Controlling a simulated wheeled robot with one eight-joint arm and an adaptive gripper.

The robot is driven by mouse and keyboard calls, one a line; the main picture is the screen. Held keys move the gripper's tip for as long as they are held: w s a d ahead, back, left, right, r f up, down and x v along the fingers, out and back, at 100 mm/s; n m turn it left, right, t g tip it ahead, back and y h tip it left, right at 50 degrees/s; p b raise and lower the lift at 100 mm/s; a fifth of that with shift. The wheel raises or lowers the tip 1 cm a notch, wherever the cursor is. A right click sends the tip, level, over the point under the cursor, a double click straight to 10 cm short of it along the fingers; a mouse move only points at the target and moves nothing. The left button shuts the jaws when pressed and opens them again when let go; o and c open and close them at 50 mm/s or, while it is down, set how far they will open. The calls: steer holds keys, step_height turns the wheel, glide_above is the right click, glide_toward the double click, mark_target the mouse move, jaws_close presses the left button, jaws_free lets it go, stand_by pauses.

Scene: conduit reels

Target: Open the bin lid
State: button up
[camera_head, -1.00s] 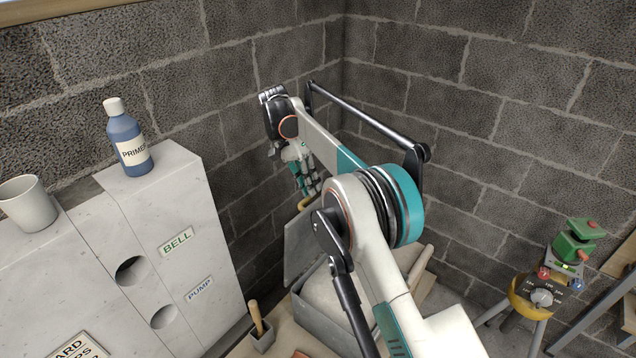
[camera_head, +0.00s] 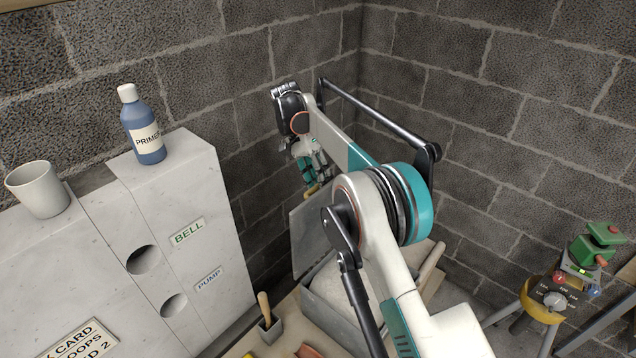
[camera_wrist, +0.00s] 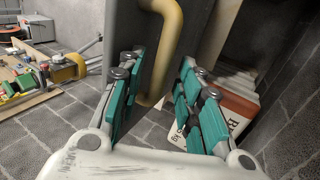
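The bin (camera_head: 325,315) is a grey open-topped box near the wall corner. Its grey lid (camera_head: 306,240) stands raised, nearly upright, at the bin's left side. A yellow bar handle (camera_wrist: 172,45) on the lid shows up close in the wrist view. My gripper (camera_head: 316,172) is at the lid's upper edge. In the wrist view, my gripper (camera_wrist: 163,62) has its teal fingers spread, with the handle between and beyond their tips and gaps on both sides. My arm hides part of the bin.
A grey cabinet (camera_head: 190,275) with a primer bottle (camera_head: 146,135) and a cup (camera_head: 38,190) stands left. A yellow-topped stand (camera_head: 540,305) is at right. Block walls close in behind.

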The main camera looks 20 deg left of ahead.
step_height(320, 180, up, 10)
steer(key=shift+s+d, duration=0.2)
steer(key=shift+s, duration=0.05)
steer(key=shift+w+a+f, duration=0.1)
steer(key=shift+a, duration=0.05)
jaws_close()
steer(key=w+a+n+t+y+p, duration=0.3)
steer(key=a+n+y, duration=0.6)
steer(key=n, duration=0.9)
steer(key=s+x, duration=0.1)
steer(key=x, duration=1)
steer(key=shift+s+d+h, duration=0.2)
steer(key=shift+s+d, duration=0.1)
steer(key=shift+d, duration=0.55)
steer(key=shift+s+d+h, duration=0.2)
steer(key=shift+s+d, duration=0.1)
steer(key=shift+d, duration=0.55)
